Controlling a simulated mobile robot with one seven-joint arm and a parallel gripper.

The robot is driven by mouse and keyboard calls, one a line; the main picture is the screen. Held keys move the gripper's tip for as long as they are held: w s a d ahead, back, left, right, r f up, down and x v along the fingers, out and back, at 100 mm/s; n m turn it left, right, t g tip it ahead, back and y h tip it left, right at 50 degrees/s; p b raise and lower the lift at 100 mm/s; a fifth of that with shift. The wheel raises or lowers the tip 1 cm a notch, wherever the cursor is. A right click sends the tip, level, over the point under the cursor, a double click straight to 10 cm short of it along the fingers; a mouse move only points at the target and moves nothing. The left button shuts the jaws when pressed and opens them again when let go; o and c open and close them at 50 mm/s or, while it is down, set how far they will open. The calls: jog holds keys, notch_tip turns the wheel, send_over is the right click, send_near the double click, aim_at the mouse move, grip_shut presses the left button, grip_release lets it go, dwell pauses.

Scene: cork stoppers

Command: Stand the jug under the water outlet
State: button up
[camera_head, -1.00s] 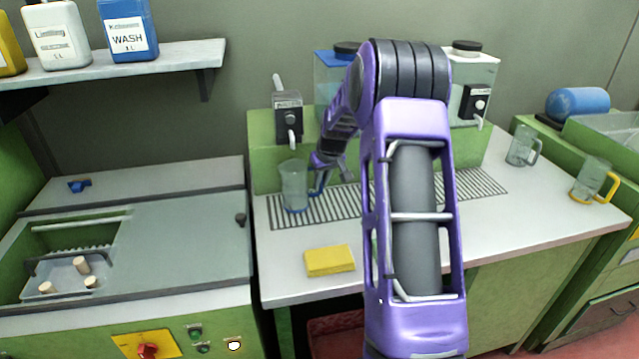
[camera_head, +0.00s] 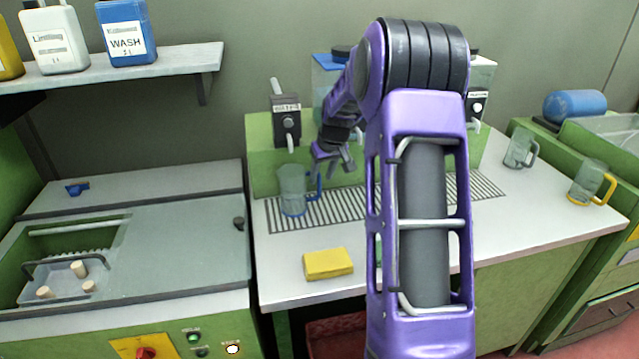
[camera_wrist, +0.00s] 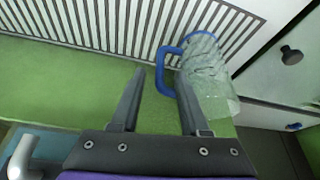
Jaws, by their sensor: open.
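A clear jug with a blue handle and blue base ring (camera_head: 292,191) stands upright on the slatted drain grille (camera_head: 345,206), below the water outlet (camera_head: 290,142) of the dark box labelled water. My gripper (camera_head: 343,164) is open and empty, above and to the right of the jug, apart from its handle. In the wrist view my gripper's two fingers (camera_wrist: 160,100) are spread with nothing between them. The jug (camera_wrist: 207,75) shows there just right of the fingers, its blue handle toward them. My arm hides part of the counter and dispensers.
A yellow sponge (camera_head: 328,264) lies on the counter in front of the grille. Two more jugs stand at the right, one clear with a dark handle (camera_head: 517,150) and one with a yellow handle (camera_head: 590,184). A blue tank (camera_head: 335,85) stands behind my arm.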

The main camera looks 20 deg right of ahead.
jog(key=v, duration=0.7)
dwell(0.3)
